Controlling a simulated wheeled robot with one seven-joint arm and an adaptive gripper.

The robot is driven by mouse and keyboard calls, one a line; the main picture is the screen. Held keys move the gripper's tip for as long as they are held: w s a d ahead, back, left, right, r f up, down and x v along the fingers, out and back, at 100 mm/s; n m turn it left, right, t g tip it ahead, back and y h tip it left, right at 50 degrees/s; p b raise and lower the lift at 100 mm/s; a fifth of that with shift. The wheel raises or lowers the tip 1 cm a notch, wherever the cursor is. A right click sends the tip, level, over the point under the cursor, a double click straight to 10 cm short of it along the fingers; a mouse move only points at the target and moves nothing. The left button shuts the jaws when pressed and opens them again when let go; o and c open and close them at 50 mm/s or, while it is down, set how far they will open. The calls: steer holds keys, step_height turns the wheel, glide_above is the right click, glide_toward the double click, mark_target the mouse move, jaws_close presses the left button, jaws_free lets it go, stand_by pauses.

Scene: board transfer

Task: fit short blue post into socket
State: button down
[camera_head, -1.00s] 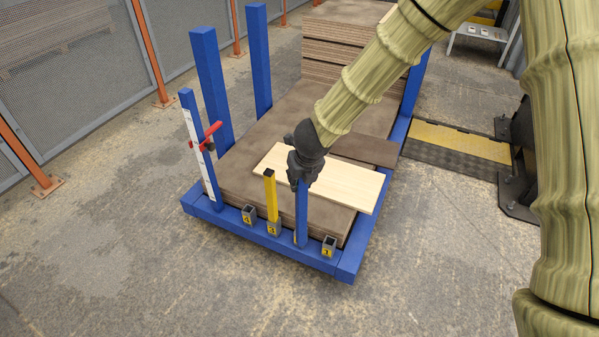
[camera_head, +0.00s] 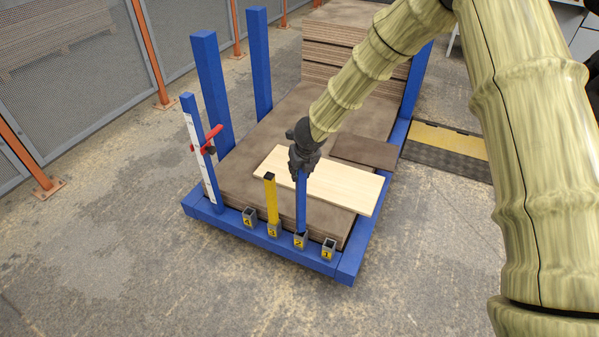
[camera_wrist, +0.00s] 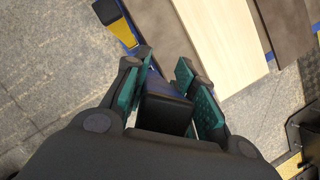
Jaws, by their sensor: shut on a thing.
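My gripper (camera_head: 302,172) is shut on the top of the short blue post (camera_head: 301,208). The post stands about upright. Its lower end meets the mouth of the grey socket labelled 2 (camera_head: 300,241) in the head view; I cannot tell whether it is inside or just above or behind the rim. In the wrist view, the green-padded fingers (camera_wrist: 168,95) flank the post's dark top end (camera_wrist: 166,112). Sockets 4 (camera_head: 249,217) and 1 (camera_head: 328,249) look empty. A yellow post (camera_head: 270,200) stands in socket 3 (camera_head: 274,230).
The sockets line the front of a blue frame (camera_head: 345,271) bearing brown boards (camera_head: 240,182). A pale board (camera_head: 340,185) lies just behind the post. A blue upright (camera_head: 200,150) with a red clamp (camera_head: 211,137) stands at the left. Floor in front is clear.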

steer(key=shift+f, duration=0.35)
steer(key=shift+f+b, duration=0.3)
steer(key=shift+b, duration=0.15)
steer(key=c, duration=1.2)
jaws_free()
steer(key=shift+o, duration=0.2)
steer(key=shift+r+p, duration=0.45)
steer(key=shift+r, duration=0.1)
steer(key=p+v, duration=0.2)
steer(key=v, duration=1)
steer(key=shift+s, duration=0.1)
